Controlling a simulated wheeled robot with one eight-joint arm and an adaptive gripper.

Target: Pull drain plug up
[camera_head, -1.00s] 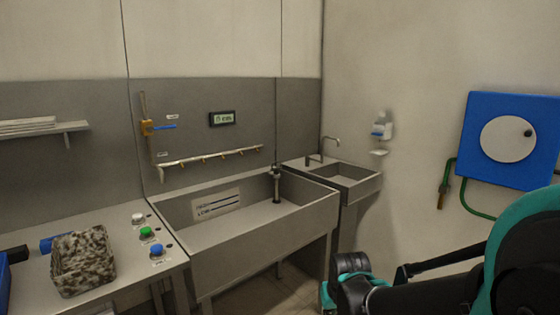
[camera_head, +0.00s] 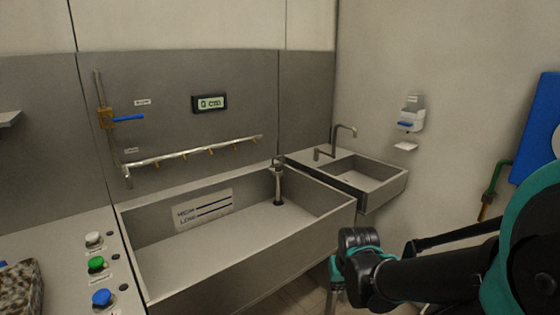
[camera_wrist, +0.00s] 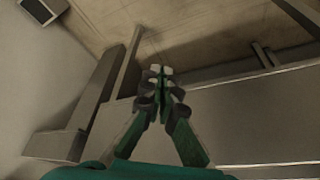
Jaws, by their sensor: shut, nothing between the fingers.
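The drain plug (camera_head: 278,184) is an upright dark post with a metal handle on top, standing inside the large steel sink (camera_head: 258,262) near its back right. It seems to be seated at the sink floor. In the wrist view my gripper (camera_wrist: 160,72) has its fingers together with nothing between them. It is outside the sink, and the plug does not show in that view.
A spray pipe (camera_head: 195,157), a blue-handled valve (camera_head: 128,118) and a display reading 0 cm (camera_head: 210,103) are on the back wall. A small basin (camera_head: 385,192) with a tap stands right of the sink. White, green and blue buttons (camera_head: 97,265) are at left.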

